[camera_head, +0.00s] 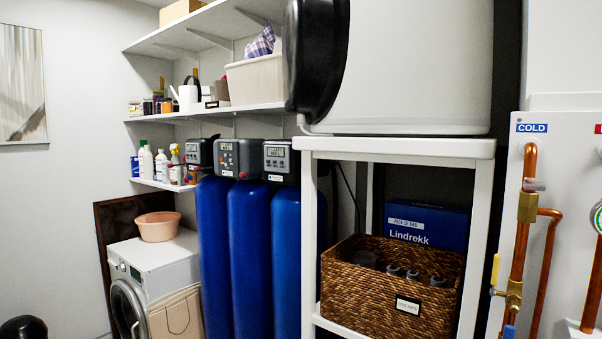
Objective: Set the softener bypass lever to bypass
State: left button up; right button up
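Three tall blue vessels (249,260) with dark control heads (238,158) and small displays stand at the middle left. No label that I can read marks one as the softener. At the right edge, copper pipes (520,240) run down a white panel under a blue COLD label. A yellow lever (495,270) points upward beside a brass valve (513,295) there. A blue handle (509,332) is cut off by the bottom edge. I cannot tell which lever is the softener bypass lever. Neither of my grippers is in view.
A white rack (395,148) holds a wicker basket (385,310) and a blue Lindrekk box (427,223) between vessels and pipes. A large white body with a black end fills the top middle. A washing machine (150,275) bears a pink basin (158,227). Wall shelves (215,113) hold bottles and bins.

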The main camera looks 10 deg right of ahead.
aim_at(242, 175)
jog(key=u, duration=0.75)
jog(key=i, duration=2.35)
jog(key=z, duration=0.8)
